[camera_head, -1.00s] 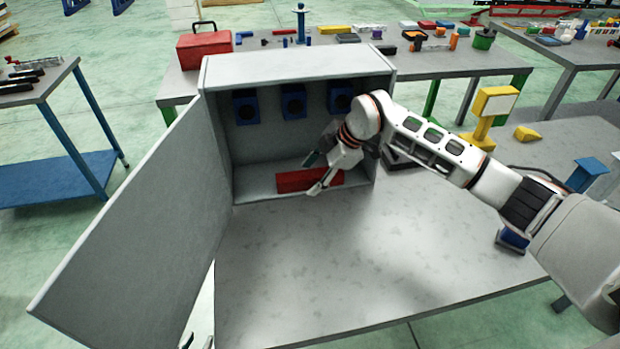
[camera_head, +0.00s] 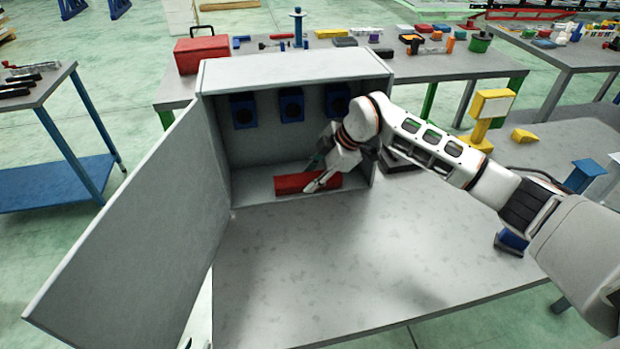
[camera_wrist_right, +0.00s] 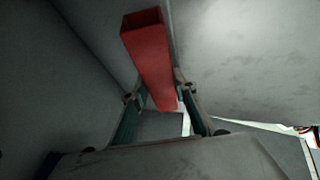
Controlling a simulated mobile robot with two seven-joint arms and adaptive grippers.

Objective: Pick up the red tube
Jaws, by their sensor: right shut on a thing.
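The red tube (camera_head: 291,184) is a square-section bar lying in the bottom of the open grey cabinet (camera_head: 295,68). My right gripper (camera_head: 311,177) reaches into the cabinet from the right and is shut on the tube, with one finger on each side. In the right wrist view the red tube (camera_wrist_right: 148,55) runs between the fingers of my right gripper (camera_wrist_right: 158,97), and its open hollow end faces up. I cannot tell whether the tube is clear of the cabinet floor. A small part of my left gripper (camera_head: 189,342) shows at the bottom edge; its fingers are mostly hidden.
The cabinet door (camera_head: 135,220) stands open to the left. Blue square fittings (camera_head: 291,104) line the cabinet's back wall. The grey table (camera_head: 350,265) in front is clear. A yellow stand (camera_head: 484,118) is at the right, and a red toolbox (camera_head: 202,53) stands on the table behind.

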